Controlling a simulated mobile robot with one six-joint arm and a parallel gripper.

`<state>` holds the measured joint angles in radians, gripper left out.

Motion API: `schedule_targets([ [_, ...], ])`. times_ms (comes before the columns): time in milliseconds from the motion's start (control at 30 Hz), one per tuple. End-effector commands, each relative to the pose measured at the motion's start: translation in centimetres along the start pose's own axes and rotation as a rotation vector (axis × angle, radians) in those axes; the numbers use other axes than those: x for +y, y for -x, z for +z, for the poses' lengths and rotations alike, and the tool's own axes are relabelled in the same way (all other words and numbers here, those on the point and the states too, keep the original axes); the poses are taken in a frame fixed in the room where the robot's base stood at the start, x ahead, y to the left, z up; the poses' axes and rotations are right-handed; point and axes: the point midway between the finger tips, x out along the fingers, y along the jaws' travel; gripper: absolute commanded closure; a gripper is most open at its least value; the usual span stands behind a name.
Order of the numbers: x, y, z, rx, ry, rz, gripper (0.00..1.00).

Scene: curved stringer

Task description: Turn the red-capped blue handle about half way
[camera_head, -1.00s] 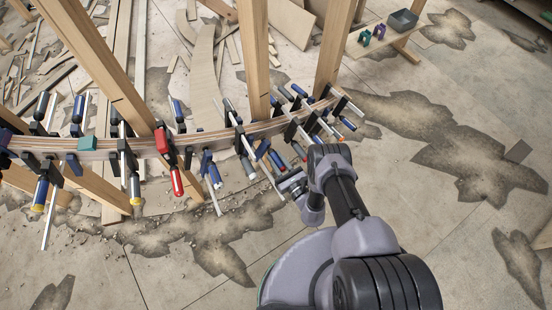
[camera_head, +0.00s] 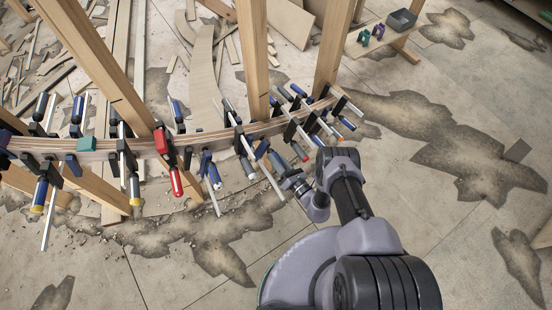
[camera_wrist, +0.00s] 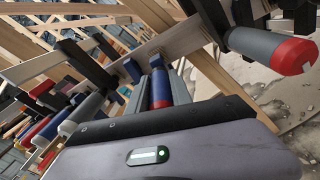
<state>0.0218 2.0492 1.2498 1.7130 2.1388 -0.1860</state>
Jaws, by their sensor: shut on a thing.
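The red-capped blue handle (camera_wrist: 160,86) shows in the middle of the wrist view, pointing toward the camera with its red end close to my gripper's body. My gripper (camera_wrist: 157,80) is shut on this handle, with a finger along each side. In the head view my gripper (camera_head: 288,178) is at the right part of the curved laminated stringer, at the lower end of a blue handle (camera_head: 277,162). The handle's red cap is hidden there by my gripper.
Several other clamps line the stringer (camera_head: 95,156), with handles close on both sides. A grey handle with a red end (camera_wrist: 275,50) is near at right in the wrist view. Wooden posts (camera_head: 253,55) rise behind. The floor at right is open.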

Motion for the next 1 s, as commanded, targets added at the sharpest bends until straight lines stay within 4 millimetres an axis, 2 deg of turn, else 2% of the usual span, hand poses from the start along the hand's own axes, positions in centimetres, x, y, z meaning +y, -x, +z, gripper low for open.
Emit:
schedule_targets([
  [300,-0.03,-0.15,0.18,-0.003,-0.101,0.019,1.0],
  [800,-0.03,-0.18,0.22,-0.003,-0.12,0.022,1.0],
  [833,-0.03,-0.19,0.23,-0.003,-0.12,0.023,0.72],
  [933,-0.03,-0.16,0.19,-0.003,-0.12,0.022,0.53],
  [1000,-0.03,-0.13,0.16,-0.002,-0.12,0.022,0.52],
])
